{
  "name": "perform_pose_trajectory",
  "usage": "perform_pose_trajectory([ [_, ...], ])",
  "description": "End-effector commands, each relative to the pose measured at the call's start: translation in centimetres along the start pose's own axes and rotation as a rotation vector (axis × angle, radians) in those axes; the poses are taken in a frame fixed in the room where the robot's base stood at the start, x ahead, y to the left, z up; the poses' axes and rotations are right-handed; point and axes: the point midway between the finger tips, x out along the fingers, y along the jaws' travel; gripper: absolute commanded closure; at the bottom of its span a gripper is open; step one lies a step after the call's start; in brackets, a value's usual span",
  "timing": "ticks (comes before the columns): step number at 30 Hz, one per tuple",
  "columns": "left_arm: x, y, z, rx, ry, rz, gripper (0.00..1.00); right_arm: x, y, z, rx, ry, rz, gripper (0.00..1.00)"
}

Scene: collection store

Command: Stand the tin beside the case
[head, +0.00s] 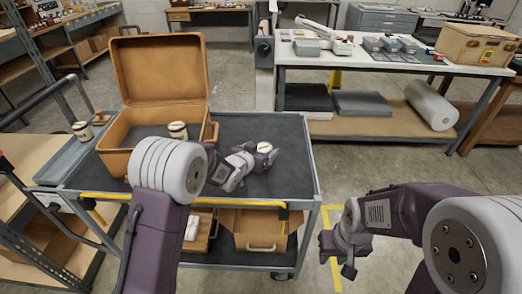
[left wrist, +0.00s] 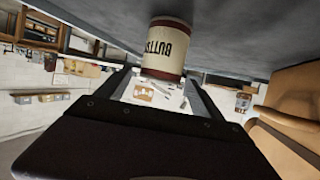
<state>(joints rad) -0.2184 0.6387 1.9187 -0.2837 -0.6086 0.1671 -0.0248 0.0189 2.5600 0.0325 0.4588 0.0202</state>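A cream tin with dark lettering (head: 264,148) stands on the dark cart top, right of the open tan case (head: 115,163) and apart from it. My left gripper (head: 255,158) is at this tin, with its fingers apart on either side. In the left wrist view the tin (left wrist: 166,48) appears upside down between and just beyond the fingertips, with a small gap at the left finger. Contact at the right finger is unclear. A second similar tin (head: 178,130) shows inside the case's right part. My right gripper (head: 338,258) is open and empty, off the cart's right side.
A third tin (head: 82,131) stands on the grey side tray left of the case. The cart top (head: 295,170) is clear right of the tin. A yellow bar runs along the cart's front edge. A white-topped workbench (head: 330,62) stands behind.

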Motion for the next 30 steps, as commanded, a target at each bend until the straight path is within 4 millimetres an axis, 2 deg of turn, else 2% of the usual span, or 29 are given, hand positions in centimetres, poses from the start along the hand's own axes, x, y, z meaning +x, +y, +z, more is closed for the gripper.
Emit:
perform_pose_trajectory([
  [3, -0.3, 0.0, -0.7, 0.0, 0.001, 0.0, 0.23, -0.7, 0.0, -0.1, 0.0, 0.0, 0.0, 0.67],
  [5, -1.1, -0.1, -0.5, 0.0, 0.0, -0.001, 0.23, -0.4, 0.0, 0.0, 0.0, 0.0, 0.0, 0.67],
  [15, -9.4, 0.0, -0.5, 0.0, 0.002, -0.001, 0.23, -0.6, 0.0, -0.1, 0.0, 0.0, 0.0, 0.67],
  [18, -11.1, -0.1, -0.5, 0.0, 0.001, -0.001, 0.23, -0.8, 0.0, -0.1, 0.0, 0.0, 0.0, 0.67],
  [22, -12.1, 0.0, -0.4, 0.0, 0.0, -0.001, 0.23, -0.8, 0.0, -0.1, 0.0, 0.0, 0.0, 0.67],
  [30, -12.2, 0.0, -0.3, 0.0, 0.0, 0.0, 0.23, -0.8, 0.0, -0.1, 0.0, 0.0, 0.0, 0.67],
])
